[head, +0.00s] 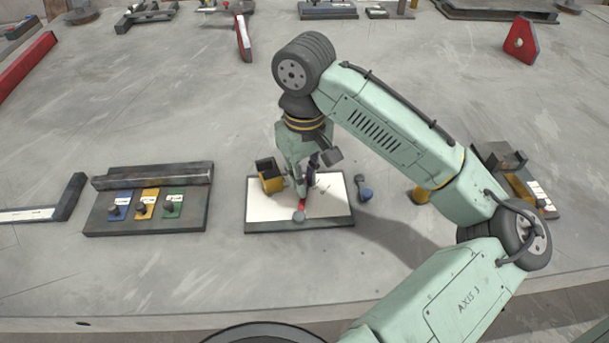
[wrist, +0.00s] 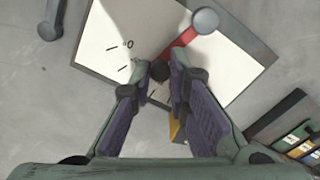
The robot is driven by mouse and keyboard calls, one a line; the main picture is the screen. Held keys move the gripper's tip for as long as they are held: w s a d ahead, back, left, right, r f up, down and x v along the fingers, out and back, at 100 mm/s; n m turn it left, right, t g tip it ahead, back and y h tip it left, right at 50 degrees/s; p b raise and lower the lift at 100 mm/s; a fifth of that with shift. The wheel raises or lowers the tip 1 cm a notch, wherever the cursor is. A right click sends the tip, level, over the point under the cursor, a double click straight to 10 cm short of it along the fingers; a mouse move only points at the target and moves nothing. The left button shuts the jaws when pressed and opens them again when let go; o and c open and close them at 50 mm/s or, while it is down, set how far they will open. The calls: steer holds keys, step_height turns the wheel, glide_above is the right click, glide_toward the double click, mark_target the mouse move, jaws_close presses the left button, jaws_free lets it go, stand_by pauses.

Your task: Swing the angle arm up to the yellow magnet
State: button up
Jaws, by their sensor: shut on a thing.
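The angle arm (head: 302,205) is a red bar on a white board with a dark edge (head: 257,209). It runs from a round grey pivot (head: 298,217) at the board's front; the bar also shows in the wrist view (wrist: 183,45). My gripper (head: 308,183) is shut on the dark knob (wrist: 160,70) at the bar's free end. The yellow magnet (head: 271,183), a block with a dark top, stands at the board's left back edge, apart from the knob. In the wrist view the yellow magnet (wrist: 177,130) is mostly hidden behind a finger.
A grey-blue knobbed piece (head: 364,189) lies right of the board. A dark tray (head: 145,222) with blue, yellow and green plates stands to the left. A yellow cylinder (head: 420,195) and another fixture (head: 530,190) are at right.

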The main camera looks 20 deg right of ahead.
steer(key=shift+w+a+r+n+p, duration=0.15)
steer(key=shift+a+n+p, duration=0.15)
steer(key=shift+n+p, duration=0.2)
steer(key=o, duration=0.7)
step_height(320, 180, up, 12)
stand_by(0.4)
